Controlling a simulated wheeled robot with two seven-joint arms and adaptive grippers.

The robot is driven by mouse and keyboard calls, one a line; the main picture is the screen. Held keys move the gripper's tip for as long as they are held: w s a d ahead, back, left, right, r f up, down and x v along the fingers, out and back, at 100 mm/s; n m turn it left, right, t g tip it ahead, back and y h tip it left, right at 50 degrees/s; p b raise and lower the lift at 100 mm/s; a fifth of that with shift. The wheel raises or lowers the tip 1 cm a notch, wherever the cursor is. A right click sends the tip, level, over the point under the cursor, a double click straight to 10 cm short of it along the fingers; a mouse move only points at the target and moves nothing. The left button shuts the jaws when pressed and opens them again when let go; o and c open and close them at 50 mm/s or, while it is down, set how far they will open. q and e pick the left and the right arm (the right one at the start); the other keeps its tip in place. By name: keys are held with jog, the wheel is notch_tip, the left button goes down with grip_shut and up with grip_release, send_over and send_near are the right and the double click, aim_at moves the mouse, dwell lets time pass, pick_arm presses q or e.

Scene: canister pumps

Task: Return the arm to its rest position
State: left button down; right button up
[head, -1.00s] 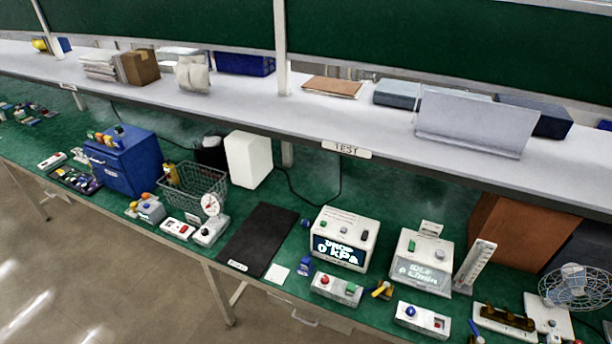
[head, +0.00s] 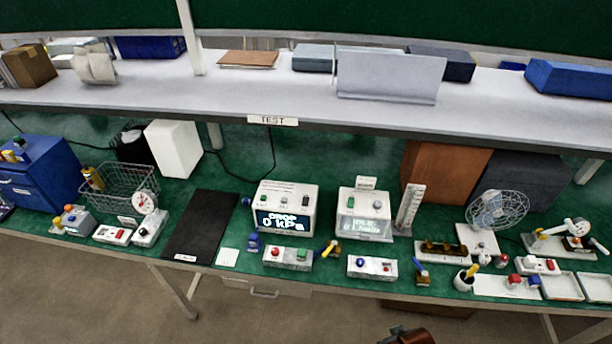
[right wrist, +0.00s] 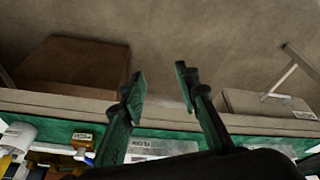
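My right gripper (right wrist: 162,85) shows in the right wrist view with its two dark fingers apart and nothing between them. Behind the fingertips are the bare floor and the front edge of the bench. My left gripper is in neither view. In the head view no gripper can be made out clearly; a small dark and brown shape at the bottom edge is cut off, and I cannot tell what it is.
The green bench (head: 330,180) holds a pump box reading "DROP 0 kPa" (head: 284,222), a second display box (head: 364,226), a black mat (head: 200,226), a wire basket (head: 122,186) and a fan (head: 497,211). A white shelf (head: 225,97) runs above. The floor (head: 90,290) in front is clear.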

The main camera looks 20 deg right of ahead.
jog(key=s+a+f+g+b, duration=0.1)
jog(key=s+f, duration=0.1)
jog(key=f, duration=1.4)
jog(key=s+f+b, duration=0.1)
jog(key=s+f, duration=0.1)
jog(key=f, duration=1.3)
jog(key=s+f+n+g+b, duration=0.1)
jog(key=s+f, duration=1.5)
jog(key=s, duration=0.2)
jog(key=shift+a+f+y, duration=0.15)
jog(key=shift+y, duration=0.15)
